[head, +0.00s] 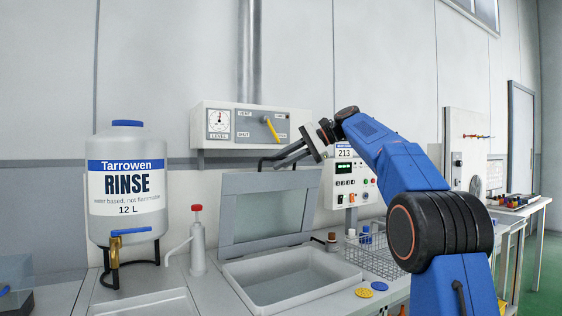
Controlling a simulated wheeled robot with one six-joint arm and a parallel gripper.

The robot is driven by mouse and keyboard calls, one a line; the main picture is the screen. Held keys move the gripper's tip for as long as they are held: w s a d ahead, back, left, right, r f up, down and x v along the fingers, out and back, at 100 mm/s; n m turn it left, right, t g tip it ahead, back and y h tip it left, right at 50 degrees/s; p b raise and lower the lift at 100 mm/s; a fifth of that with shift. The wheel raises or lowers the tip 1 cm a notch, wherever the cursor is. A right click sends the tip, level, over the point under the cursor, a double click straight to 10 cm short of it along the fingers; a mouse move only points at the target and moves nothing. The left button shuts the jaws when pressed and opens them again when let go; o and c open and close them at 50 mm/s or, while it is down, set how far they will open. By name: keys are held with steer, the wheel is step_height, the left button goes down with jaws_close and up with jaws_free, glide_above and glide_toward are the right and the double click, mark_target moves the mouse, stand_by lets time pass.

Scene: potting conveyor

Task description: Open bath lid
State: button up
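The bath (335,283) is a pale rectangular basin set in the bench, with its inside in view. Its lid (228,206), a grey frame around a paler panel, stands raised and tilted back behind the basin. A black bar handle (262,163) shows at the lid's top edge. My gripper (285,158) reaches in from the right, with its dark fingers at the handle. The fingers overlap the handle in this view, and I cannot tell whether they grip it or only touch it.
A rinse container (127,235) with a blue-handled tap stands at the left, with a red-topped bottle (197,240) beside it. A wire basket (375,258) sits right of the bath. A control panel (252,123) hangs on the wall above the lid.

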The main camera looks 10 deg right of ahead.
steer(key=v, duration=1.7)
steer(key=shift+s+d+r, duration=0.1)
steer(key=shift+s, duration=0.05)
